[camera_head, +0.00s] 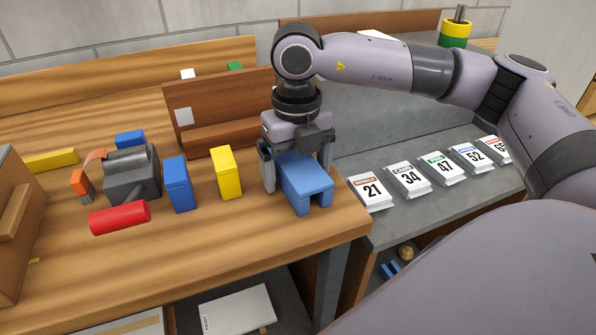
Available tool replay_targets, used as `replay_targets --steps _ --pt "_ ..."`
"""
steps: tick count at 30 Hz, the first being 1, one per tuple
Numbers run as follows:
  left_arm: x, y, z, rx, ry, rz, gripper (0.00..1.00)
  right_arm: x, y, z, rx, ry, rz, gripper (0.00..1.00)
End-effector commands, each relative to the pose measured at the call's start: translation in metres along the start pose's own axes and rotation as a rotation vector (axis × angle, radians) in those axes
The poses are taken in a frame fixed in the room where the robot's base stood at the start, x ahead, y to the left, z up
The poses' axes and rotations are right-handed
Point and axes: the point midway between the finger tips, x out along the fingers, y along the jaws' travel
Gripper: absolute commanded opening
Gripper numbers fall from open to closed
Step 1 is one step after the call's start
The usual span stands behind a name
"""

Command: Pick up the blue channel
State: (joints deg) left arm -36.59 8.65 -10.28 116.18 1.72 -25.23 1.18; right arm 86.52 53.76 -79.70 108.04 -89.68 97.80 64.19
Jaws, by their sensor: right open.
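The blue channel (307,183) lies on the wooden table near its right front corner, with its open side facing down. My right gripper (297,170) comes down over it from above. Its fingers are open, one on the left side of the channel and the other at its right rear side. The channel is between or just in front of the fingers; whether they touch it cannot be told. The gripper's body hides the channel's far end. My left gripper is not in view.
A brown wooden stand (218,112) is behind. Numbered cards (409,178) lie on the grey surface to the right.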

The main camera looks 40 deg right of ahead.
Motion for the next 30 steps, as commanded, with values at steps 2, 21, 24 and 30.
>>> replay_targets --steps 2,21,24,30 --pt "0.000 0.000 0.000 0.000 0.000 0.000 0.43 0.002 0.000 0.000 0.000 0.000 0.000 0.94" --pt "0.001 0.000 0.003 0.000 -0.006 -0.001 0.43 0.000 0.001 0.000 -0.001 0.000 0.001 0.39" --pt "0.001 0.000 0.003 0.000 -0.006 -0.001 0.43 -0.005 0.001 0.000 -0.001 -0.001 0.002 0.39" --pt "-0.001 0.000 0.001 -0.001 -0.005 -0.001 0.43 -0.031 0.001 0.000 -0.002 -0.003 0.003 0.39"
